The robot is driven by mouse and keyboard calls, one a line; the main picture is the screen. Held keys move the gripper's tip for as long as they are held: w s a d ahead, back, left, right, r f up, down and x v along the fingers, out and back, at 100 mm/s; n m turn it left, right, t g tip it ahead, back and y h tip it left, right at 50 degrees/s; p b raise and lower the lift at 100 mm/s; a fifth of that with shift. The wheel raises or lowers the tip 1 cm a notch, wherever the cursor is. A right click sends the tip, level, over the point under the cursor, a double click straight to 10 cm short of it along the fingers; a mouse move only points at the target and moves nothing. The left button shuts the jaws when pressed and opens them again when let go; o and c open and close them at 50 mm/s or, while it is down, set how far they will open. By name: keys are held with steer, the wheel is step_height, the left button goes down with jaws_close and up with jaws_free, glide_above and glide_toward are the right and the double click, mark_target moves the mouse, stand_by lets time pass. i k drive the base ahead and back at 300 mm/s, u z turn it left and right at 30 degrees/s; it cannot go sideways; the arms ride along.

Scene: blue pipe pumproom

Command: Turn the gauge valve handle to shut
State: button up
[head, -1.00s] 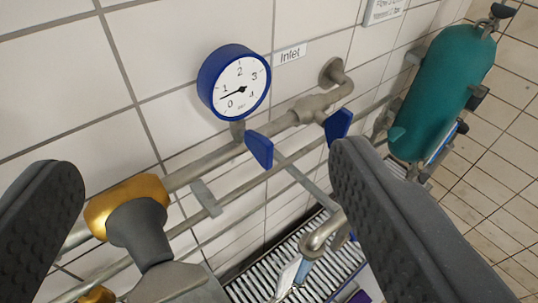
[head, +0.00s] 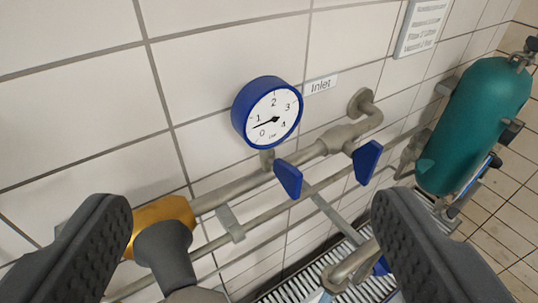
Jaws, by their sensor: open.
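A round blue-rimmed gauge (head: 268,113) with a white dial sits above the pipe, its needle pointing near 1. A blue handle (head: 289,179) is just below the gauge, and a second blue handle (head: 367,162) is to its right, beside a pipe fitting. I cannot tell for certain which one is the gauge valve handle. My gripper (head: 245,245) is open and empty. Its two dark ridged fingers stand at lower left and lower right, apart from both handles, which appear beyond and above the gap.
A grey pipe (head: 235,189) runs along the tiled wall, with a brass-coloured fitting (head: 160,219) at left. A label "Inlet" (head: 321,85) and a white sign (head: 423,27) are on the wall. A green cylinder (head: 474,125) stands at right. A floor grate (head: 288,289) lies below.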

mark_target(289, 176)
steer(key=u, duration=0.95)
steer(key=k, duration=1.35)
steer(key=z, duration=1.05)
steer(key=i, duration=1)
